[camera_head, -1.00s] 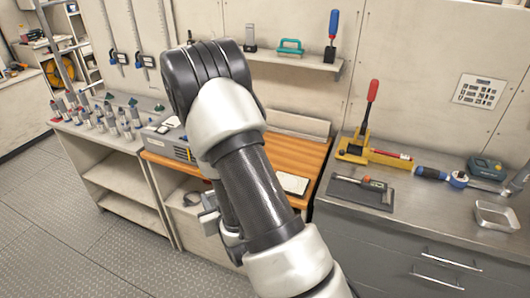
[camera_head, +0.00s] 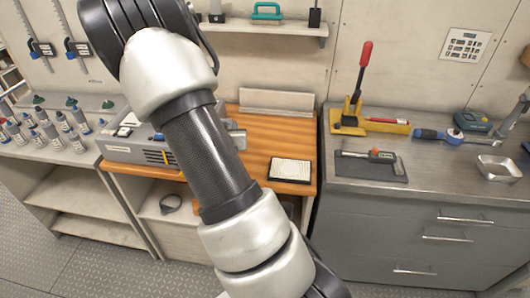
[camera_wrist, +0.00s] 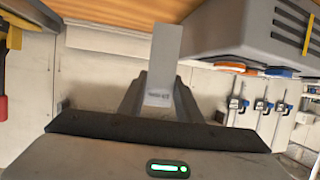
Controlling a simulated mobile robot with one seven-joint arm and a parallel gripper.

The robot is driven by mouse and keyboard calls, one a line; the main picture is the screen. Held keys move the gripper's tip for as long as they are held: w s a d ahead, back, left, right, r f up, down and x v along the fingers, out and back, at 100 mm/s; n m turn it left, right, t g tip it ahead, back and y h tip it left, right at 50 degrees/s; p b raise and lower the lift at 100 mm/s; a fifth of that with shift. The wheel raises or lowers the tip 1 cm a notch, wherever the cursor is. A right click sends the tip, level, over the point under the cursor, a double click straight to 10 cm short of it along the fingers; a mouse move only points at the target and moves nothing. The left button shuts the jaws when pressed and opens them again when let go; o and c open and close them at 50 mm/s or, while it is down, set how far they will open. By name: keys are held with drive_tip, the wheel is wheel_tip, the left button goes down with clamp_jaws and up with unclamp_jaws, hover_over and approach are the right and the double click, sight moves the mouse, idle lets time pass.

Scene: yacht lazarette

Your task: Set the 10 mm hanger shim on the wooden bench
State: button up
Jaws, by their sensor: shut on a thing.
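My gripper (camera_wrist: 160,98) is shut on a flat light-grey plate with a small printed label, the hanger shim (camera_wrist: 165,62), in the wrist view. The shim sticks out beyond the fingertips, and its label is too small to read. The wooden bench (camera_head: 262,128) is the orange-brown top in the middle of the head view; its surface also shows along the top of the wrist view (camera_wrist: 130,10). In the head view my arm hides most of my gripper and the shim. I see no contact between shim and bench.
A black-framed pale pad (camera_head: 291,169) lies at the bench's front right. A grey box (camera_head: 135,150) stands at the left, and a long grey block (camera_head: 275,101) along the back. A steel counter (camera_head: 425,175) with tools adjoins on the right. The bench middle looks clear.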

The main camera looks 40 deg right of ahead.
drive_tip(key=s+d+r+m+g+h+b, duration=0.1)
drive_tip(key=s+d+m+g+h, duration=0.1)
drive_tip(key=d, duration=0.5)
drive_tip(key=shift+w+f+b, duration=0.1)
drive_tip(key=shift+f+b, duration=0.3)
drive_tip(key=shift+f, duration=4.35)
drive_tip(key=shift+f, duration=0.15)
drive_tip(key=o, duration=1.1)
